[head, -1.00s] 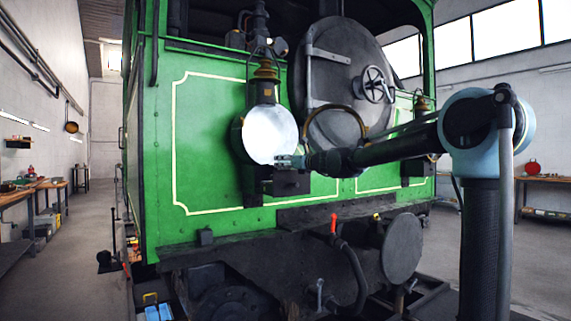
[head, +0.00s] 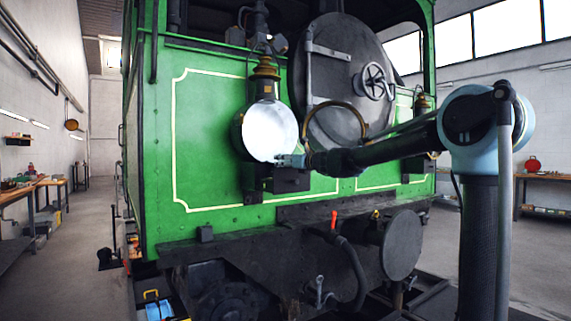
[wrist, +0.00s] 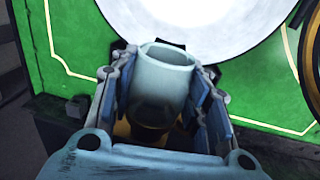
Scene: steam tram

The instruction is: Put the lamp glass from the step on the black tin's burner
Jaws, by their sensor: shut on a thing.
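In the wrist view, my gripper (wrist: 162,72) is shut on the lamp glass (wrist: 163,88), a pale, translucent tube with its open rim facing the camera. A finger lies along each side of it. A brass-yellow part (wrist: 140,131) shows beneath the glass, between the fingers; it may be the burner, and I cannot tell whether the glass touches it. In the head view, my gripper (head: 291,160) is at the lower right of the white round headlamp. The glass cannot be made out there. The black tin is not clearly identifiable.
The headlamp (head: 269,132) is close behind my gripper on the green tram front (head: 210,120). A dark block (head: 290,180) sits just below the gripper. The round smokebox door (head: 345,80) is to the right. Open floor (head: 80,230) lies at the left.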

